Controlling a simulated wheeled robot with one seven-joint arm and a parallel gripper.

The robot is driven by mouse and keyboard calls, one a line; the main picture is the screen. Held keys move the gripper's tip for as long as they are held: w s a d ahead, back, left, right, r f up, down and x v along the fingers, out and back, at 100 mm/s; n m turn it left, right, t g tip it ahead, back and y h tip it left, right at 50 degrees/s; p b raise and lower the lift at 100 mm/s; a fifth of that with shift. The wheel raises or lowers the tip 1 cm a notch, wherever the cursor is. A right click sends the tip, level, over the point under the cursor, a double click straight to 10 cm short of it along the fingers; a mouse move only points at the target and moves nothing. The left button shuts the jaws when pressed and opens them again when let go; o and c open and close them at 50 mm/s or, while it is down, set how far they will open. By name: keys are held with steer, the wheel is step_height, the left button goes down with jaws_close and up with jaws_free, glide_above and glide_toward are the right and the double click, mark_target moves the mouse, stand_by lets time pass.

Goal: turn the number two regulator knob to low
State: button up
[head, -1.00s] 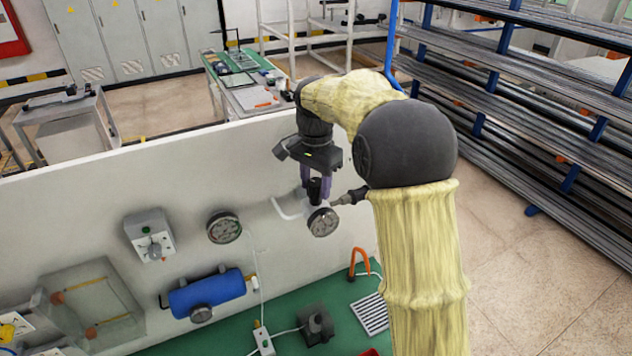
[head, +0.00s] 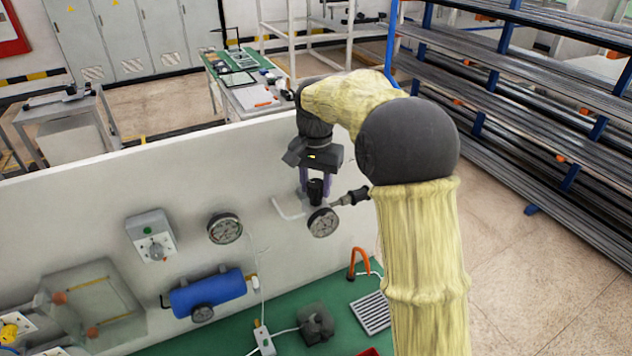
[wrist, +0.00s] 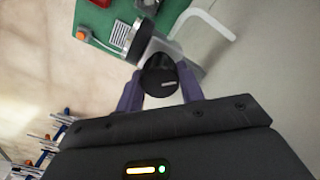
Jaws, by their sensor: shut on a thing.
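The regulator sits on the white panel, with a round dial gauge (head: 323,222) on its front. Its black knob (head: 315,190) points up on top, and no number or low mark can be read. My gripper (head: 314,181) comes down from above with its purple fingers on both sides of the knob, shut on it. In the wrist view the knob (wrist: 160,76) shows a short pale mark on its top, between the two purple fingers (wrist: 159,92) of my gripper.
A second gauge (head: 225,228) and a grey switch box (head: 151,236) are on the white panel (head: 90,205) to the left. A blue cylinder (head: 207,292) is below them. An orange hook (head: 357,262) and a grille (head: 371,312) are below right.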

steer(key=n+p, duration=0.1)
steer(key=n, duration=0.6)
steer(key=shift+r, duration=0.15)
steer(key=n, duration=0.4)
steer(key=shift+p, duration=0.4)
steer(key=n, duration=0.4)
steer(key=shift+p, duration=0.4)
steer(key=n+p, duration=0.1)
steer(key=n, duration=0.5)
steer(key=shift+w+r+n+p, duration=0.1)
steer(key=shift+n+p, duration=0.2)
steer(key=shift+n, duration=0.1)
steer(key=n+p, duration=0.1)
steer(key=n, duration=0.4)
steer(key=shift+p, duration=0.3)
steer(key=shift+n, duration=0.4)
steer(key=o, duration=1)
